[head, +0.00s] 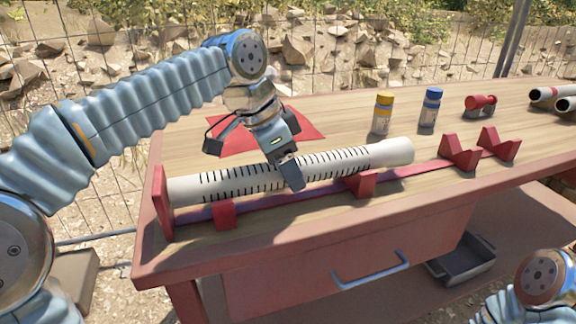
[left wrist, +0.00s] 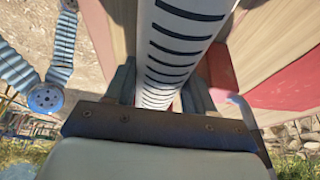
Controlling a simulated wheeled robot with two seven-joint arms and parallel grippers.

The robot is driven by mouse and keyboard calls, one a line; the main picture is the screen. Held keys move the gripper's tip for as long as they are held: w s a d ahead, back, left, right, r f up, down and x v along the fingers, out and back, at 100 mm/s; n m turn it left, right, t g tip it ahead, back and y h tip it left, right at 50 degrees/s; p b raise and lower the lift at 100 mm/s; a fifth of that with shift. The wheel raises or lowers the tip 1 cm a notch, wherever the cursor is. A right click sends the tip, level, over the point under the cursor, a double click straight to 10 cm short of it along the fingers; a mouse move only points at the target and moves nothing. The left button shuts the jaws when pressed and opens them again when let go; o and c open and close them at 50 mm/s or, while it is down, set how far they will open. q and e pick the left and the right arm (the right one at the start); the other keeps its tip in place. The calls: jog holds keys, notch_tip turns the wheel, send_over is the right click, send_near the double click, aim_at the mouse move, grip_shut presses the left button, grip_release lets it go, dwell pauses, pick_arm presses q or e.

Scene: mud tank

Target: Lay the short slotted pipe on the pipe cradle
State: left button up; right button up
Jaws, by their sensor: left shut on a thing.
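In the left wrist view, the pipe (left wrist: 175,50) runs between the fingers (left wrist: 160,95). The pipe cradle (head: 420,172) is a red rail with V-shaped supports and an upright plate at its left end. The pipe lies along its left part, over two supports, its left end close to the plate. I cannot tell whether it touches the supports. My right gripper is out of view.
A yellow-capped bottle (head: 382,115), a blue-capped bottle (head: 430,108) and a red fitting (head: 480,104) stand behind the cradle. Other pipes (head: 566,105) lie at the far right. A red mat (head: 290,125) lies behind my gripper. The cradle's right part is empty.

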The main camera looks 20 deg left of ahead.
pick_arm(q)
jog(key=o, duration=1.4)
jog(key=p+v, duration=0.3)
jog(key=v, duration=1.1)
